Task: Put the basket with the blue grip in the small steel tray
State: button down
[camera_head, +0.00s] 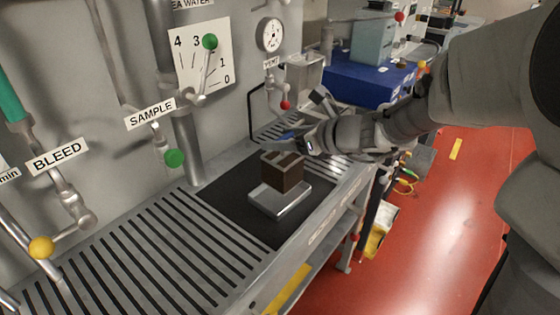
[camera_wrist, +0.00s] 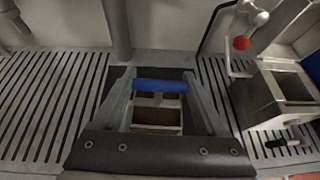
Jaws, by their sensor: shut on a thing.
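The basket (camera_head: 283,172) is a small brown box with open compartments and a blue grip (camera_wrist: 160,86) on top. My gripper (camera_head: 296,141) is shut on the blue grip; in the wrist view the grip lies across between my two fingers. The basket (camera_wrist: 157,117) hangs below them, looking upright. The small steel tray (camera_head: 280,201) lies on a black mat on the bench. The basket appears over the tray's far part in the head view; I cannot tell whether it touches the tray. In the wrist view the tray is hidden.
The black mat (camera_head: 226,197) lies on a slotted steel bench (camera_head: 110,262). A wall with gauges, pipes and valves, including a green knob (camera_head: 174,158), stands behind. An open steel box (camera_wrist: 285,90) is to the right in the wrist view. The mat around the tray is clear.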

aim_at(281, 156)
jog(key=shift+s+a+f, duration=0.1)
jog(key=shift+a+f, duration=0.1)
jog(key=shift+a, duration=0.1)
jog(key=shift+f, duration=0.25)
jog(key=shift+f+b, duration=0.95)
jog(key=shift+f, duration=0.9)
grip_release()
